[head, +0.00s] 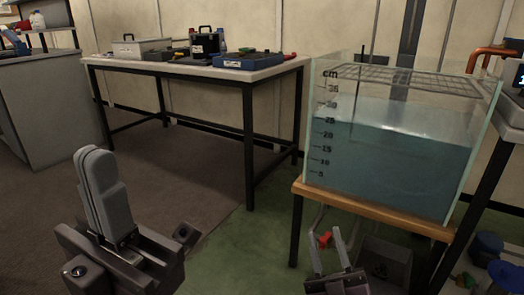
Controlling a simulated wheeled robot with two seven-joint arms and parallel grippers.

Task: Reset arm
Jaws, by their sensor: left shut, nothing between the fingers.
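My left gripper (96,158) is at the lower left, its two grey fingers pressed together and pointing up, with nothing between them. It is above the brown and green floor and apart from any object. My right gripper (327,246) is at the bottom, right of centre, its two thin fingers spread apart and pointing up. It is in front of the tank's stand, and no held object shows between its fingers. Its lower part is cut off by the picture's edge. No sealed cylinder can be made out.
A glass tank (390,165) of blue water, with a cm scale and a wire grid on top, stands on a wooden-topped stand (375,209). A workbench (185,69) with cases stands behind. A grey cabinet (48,110) is at left. The floor between is clear.

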